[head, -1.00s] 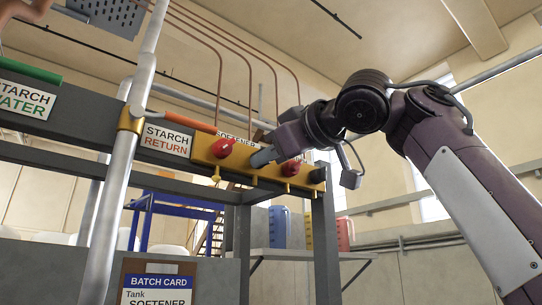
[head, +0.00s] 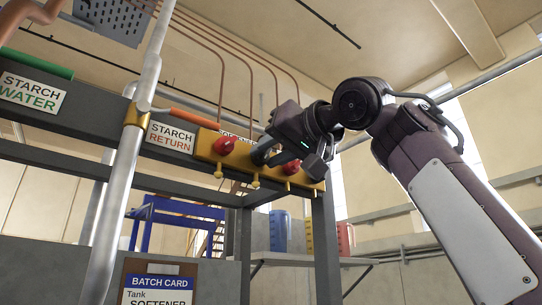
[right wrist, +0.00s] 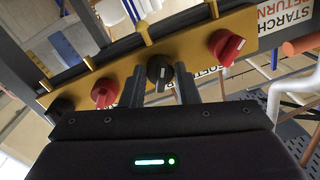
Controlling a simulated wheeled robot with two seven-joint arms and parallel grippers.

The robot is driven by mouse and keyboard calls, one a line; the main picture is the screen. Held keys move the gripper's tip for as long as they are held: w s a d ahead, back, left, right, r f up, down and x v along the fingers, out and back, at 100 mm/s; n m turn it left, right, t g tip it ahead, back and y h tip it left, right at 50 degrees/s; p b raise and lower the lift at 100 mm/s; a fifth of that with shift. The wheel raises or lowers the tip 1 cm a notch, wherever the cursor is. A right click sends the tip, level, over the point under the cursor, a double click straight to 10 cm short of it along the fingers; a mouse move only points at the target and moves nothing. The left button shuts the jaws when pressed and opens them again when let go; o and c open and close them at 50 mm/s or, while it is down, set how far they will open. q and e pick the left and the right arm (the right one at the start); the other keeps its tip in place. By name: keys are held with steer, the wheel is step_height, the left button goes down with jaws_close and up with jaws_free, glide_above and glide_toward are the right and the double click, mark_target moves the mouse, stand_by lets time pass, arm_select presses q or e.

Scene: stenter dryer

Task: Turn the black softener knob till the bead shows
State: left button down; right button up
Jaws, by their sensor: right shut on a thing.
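In the right wrist view the black softener knob (right wrist: 160,70) sits on the yellow valve panel (right wrist: 190,48), between the two fingers of my right gripper (right wrist: 160,86). The gripper is shut on this knob. A pale mark shows on the knob's face. In the head view my right gripper (head: 263,154) reaches the yellow panel (head: 206,146) from the right and hides most of the knob. The softener label (head: 236,134) above is partly covered. I cannot make out a bead in either view. My left gripper is not in view.
Red knobs flank the black one: one on the left in the head view (head: 226,146), one on the right (head: 293,167). Another black knob (right wrist: 60,108) shows at the panel's end. Brass stubs (head: 219,172) hang below. A pale vertical pipe (head: 122,170) stands left.

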steer(key=shift+a+f+m, duration=0.1)
steer(key=shift+m, duration=0.5)
steer(key=o, duration=1)
steer(key=shift+c, duration=0.2)
steer(key=b+v, duration=0.4)
steer(key=v, duration=0.3)
steer(key=shift+s+d, duration=0.3)
